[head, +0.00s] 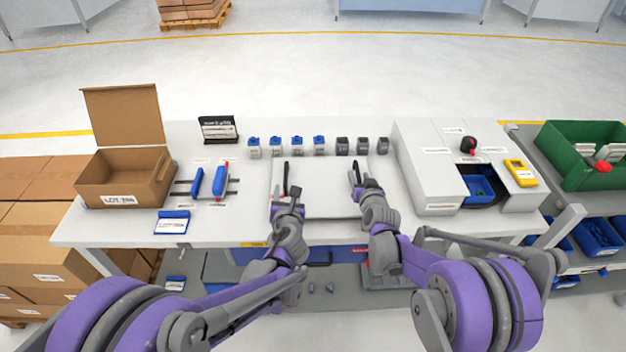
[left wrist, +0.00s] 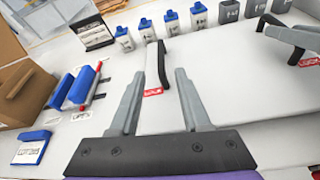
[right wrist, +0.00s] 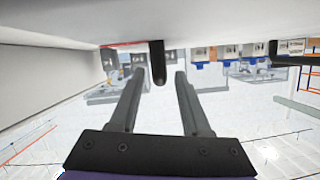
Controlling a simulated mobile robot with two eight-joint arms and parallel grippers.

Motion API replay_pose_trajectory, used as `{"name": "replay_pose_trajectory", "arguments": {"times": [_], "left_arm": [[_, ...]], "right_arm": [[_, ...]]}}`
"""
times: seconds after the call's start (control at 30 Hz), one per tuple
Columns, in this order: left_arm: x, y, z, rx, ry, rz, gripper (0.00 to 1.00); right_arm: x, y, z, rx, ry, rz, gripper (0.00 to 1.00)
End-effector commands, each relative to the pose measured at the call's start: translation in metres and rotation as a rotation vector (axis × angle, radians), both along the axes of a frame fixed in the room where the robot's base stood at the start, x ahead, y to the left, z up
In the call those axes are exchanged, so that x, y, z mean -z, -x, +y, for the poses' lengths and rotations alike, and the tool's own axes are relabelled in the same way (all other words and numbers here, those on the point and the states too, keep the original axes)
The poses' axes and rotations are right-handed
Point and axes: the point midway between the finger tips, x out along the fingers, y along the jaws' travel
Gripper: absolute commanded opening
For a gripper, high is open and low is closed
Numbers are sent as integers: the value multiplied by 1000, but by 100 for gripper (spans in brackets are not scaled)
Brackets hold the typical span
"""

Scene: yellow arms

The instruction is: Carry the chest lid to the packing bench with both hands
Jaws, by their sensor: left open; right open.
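The chest lid (head: 322,186) is a flat, pale white panel lying on the light bench top in the middle of the head view. It has a black handle near each side, and red labels show beside them in the left wrist view. My left gripper (head: 290,194) is open at the left handle (left wrist: 162,66), which shows between its two fingers. My right gripper (head: 361,184) is open at the right handle (head: 356,172); a black handle end (right wrist: 158,64) shows between its fingers in the right wrist view. I cannot tell whether any finger touches a handle.
An open cardboard box (head: 125,182) and blue-and-red parts (head: 208,183) lie to the left. Several small blue-topped and grey containers (head: 319,146) line the back. A white housing (head: 430,170) with a blue bin stands close on the right, and a green crate (head: 575,165) beyond it.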

Motion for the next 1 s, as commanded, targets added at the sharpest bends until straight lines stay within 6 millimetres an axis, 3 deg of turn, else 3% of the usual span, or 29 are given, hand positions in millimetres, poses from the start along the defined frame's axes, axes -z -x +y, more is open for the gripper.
{"name": "replay_pose_trajectory", "arguments": {"times": [0.17,0.63,0.8,1.0], "left_arm": [[-2,5,-1,0,0,0,47],[-1,4,-1,-1,0,0,47],[-1,4,-1,-1,0,0,47],[-1,4,-1,-1,0,0,47]], "right_arm": [[-4,11,-2,0,0,0,47],[-32,97,-18,0,0,0,47],[-37,110,-21,0,0,0,47],[-38,113,-21,0,0,0,47]]}}
